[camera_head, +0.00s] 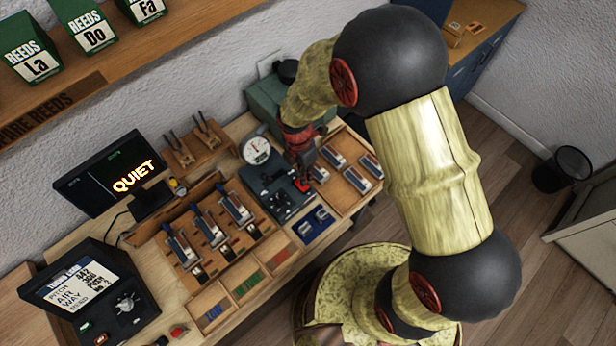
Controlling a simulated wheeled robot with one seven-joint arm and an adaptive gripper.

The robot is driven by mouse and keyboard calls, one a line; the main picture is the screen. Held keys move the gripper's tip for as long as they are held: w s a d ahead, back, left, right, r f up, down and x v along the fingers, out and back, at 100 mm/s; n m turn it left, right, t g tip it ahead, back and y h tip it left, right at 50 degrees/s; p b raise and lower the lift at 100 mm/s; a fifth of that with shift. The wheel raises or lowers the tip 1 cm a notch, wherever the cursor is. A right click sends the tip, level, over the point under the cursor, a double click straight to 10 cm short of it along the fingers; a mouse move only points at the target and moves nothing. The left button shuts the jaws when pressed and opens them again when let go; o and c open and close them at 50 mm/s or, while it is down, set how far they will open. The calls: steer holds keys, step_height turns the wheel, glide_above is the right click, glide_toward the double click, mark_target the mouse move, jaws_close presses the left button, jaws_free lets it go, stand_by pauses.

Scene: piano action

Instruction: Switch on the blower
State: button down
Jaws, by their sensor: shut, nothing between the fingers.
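A dark control box (270,194) with knobs stands at the back of the bench, with a round white dial gauge (256,151) behind its left side. A small red switch (302,186) sits at the box's right edge; I cannot tell its position. A green box (262,103), perhaps the blower's housing, stands behind, partly hidden by my arm. My gripper (304,176) is shut and empty, pointing down just above the red switch. I cannot tell whether the fingertips touch it. The monitor (108,178) reads "QUIET".
Left of the control box, a rack (210,235) holds several reeds. A wooden tray (350,192) with more reeds lies close to the right of my gripper. A pitch and airway meter (85,290) stands at the front left.

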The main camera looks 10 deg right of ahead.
step_height(320, 180, up, 9)
steer(key=shift+s+d+f, duration=0.15)
steer(key=shift+s+d, duration=0.1)
steer(key=shift+s, duration=0.2)
stand_by(0.4)
steer(key=s+d+r+m+t+b, duration=0.3)
steer(key=s+d+r+m+b, duration=0.3)
steer(key=m, duration=0.6)
steer(key=s+d+r+m+t+b, duration=0.3)
steer(key=s+d+r+m+b, duration=0.3)
steer(key=m, duration=0.6)
steer(key=d+b, duration=0.1)
steer(key=b, duration=0.1)
steer(key=shift+d+m+t+y+b, duration=0.15)
steer(key=shift+m+t+y+b, duration=0.25)
